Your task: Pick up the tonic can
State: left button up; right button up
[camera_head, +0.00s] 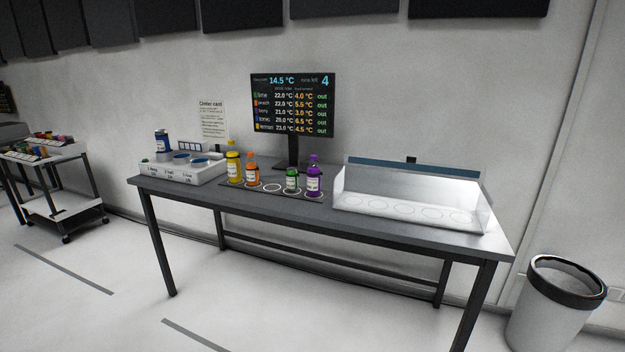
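A dark blue can with a white label (162,143), which looks like the tonic can, stands upright at the left end of the table. It is at the back left of a white box (184,176) with blue-rimmed round places on top. Its lower part is close to or behind the box top, and I cannot tell whether it stands on it. The label is too small to read. Neither of my grippers shows in the head view.
Yellow (233,162), orange (253,170), green (292,182) and purple (314,178) bottles stand on a dark ringed mat, with one ring empty. A clear-sided case (405,197) is at right, a screen (293,105) behind. A bin (555,310) and cart (50,180) flank the table (420,238).

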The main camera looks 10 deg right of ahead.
aim_at(161, 135)
jog(key=i+j+u, duration=0.65)
jog(key=i, duration=0.25)
jog(key=i+j+u, duration=0.3)
jog(key=i, duration=0.15)
jog(key=i+u, duration=0.35)
jog(key=i, duration=0.15)
jog(key=i+z, duration=0.45)
jog(key=i+j+z, duration=0.25)
jog(key=z, duration=0.15)
jog(key=i+j+z, duration=0.3)
jog(key=z, duration=0.15)
jog(key=i, duration=0.05)
